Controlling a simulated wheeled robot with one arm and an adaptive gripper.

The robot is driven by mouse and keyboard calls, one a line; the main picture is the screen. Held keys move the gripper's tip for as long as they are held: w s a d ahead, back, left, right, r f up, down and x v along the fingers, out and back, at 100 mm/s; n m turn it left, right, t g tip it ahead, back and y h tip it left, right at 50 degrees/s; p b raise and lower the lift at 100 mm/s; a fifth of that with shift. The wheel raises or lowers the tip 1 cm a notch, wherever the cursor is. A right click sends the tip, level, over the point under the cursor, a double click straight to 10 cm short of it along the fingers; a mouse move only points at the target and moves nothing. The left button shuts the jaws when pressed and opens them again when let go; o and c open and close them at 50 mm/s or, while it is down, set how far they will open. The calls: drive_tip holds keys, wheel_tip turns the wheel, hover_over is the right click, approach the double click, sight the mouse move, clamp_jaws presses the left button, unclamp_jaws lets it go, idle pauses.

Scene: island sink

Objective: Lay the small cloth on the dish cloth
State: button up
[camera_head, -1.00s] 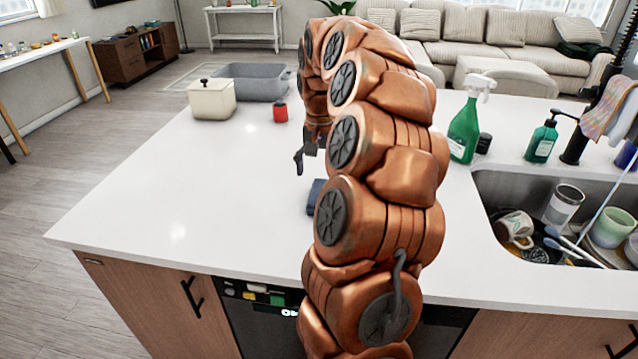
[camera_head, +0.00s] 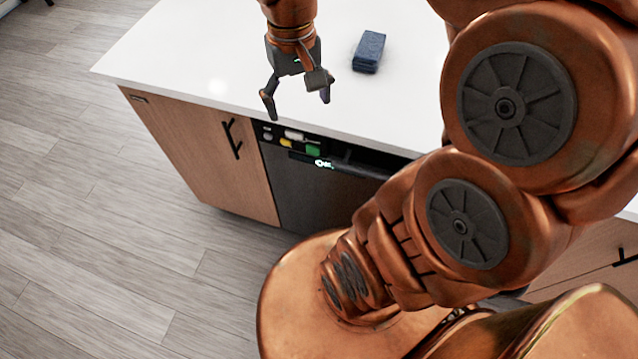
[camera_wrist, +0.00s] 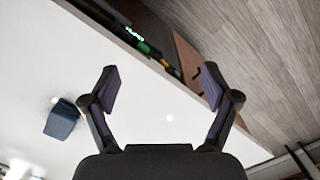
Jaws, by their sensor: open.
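A small dark blue folded cloth (camera_head: 369,52) lies on the white counter, right of my gripper in the head view. It looks like a stack of layers, and I cannot tell whether it is one cloth or two. It also shows in the wrist view (camera_wrist: 62,120), left of the fingers. My gripper (camera_head: 297,105) hangs near the counter's front edge with its fingers spread and nothing between them. The wrist view shows the same open, empty fingers (camera_wrist: 160,78). No separate dish cloth can be made out.
The white counter (camera_head: 200,45) is clear around the blue cloth and to the left. Its front edge runs above a dark dishwasher (camera_head: 320,185) and a wooden cabinet (camera_head: 200,150). Grey wooden floor (camera_head: 110,220) lies in front. My arm hides the counter's right side.

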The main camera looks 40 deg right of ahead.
drive_tip(key=shift+o, duration=0.5)
drive_tip(key=s+a+f+n, duration=0.1)
drive_tip(key=s+a+f, duration=0.1)
drive_tip(key=s, duration=0.4)
drive_tip(key=s+a+f+n, duration=0.1)
drive_tip(key=s+a+f, duration=0.2)
drive_tip(key=s, duration=0.4)
drive_tip(key=shift+s+a+n+g, duration=0.2)
drive_tip(key=shift+a+n+g, duration=0.2)
drive_tip(key=w+d+r, duration=0.2)
drive_tip(key=w+r, duration=0.2)
drive_tip(key=w, duration=0.5)
drive_tip(key=r+m+t+b, duration=0.2)
drive_tip(key=m, duration=0.9)
hover_over(370, 44)
drive_tip(key=shift+a+f, duration=0.15)
drive_tip(key=shift+a, duration=0.2)
drive_tip(key=shift+s+d, duration=0.1)
drive_tip(key=shift+d, duration=0.2)
drive_tip(key=shift+d+f, duration=0.1)
drive_tip(key=shift+f, duration=0.15)
drive_tip(key=shift+s+f, duration=0.1)
drive_tip(key=shift+f, duration=0.55)
drive_tip(key=shift+w+f+p, duration=0.2)
drive_tip(key=shift+f+p, duration=0.7)
drive_tip(key=shift+f, duration=2.2)
drive_tip(key=c, duration=1.3)
drive_tip(key=shift+r, duration=0.15)
drive_tip(key=shift+c, duration=0.2)
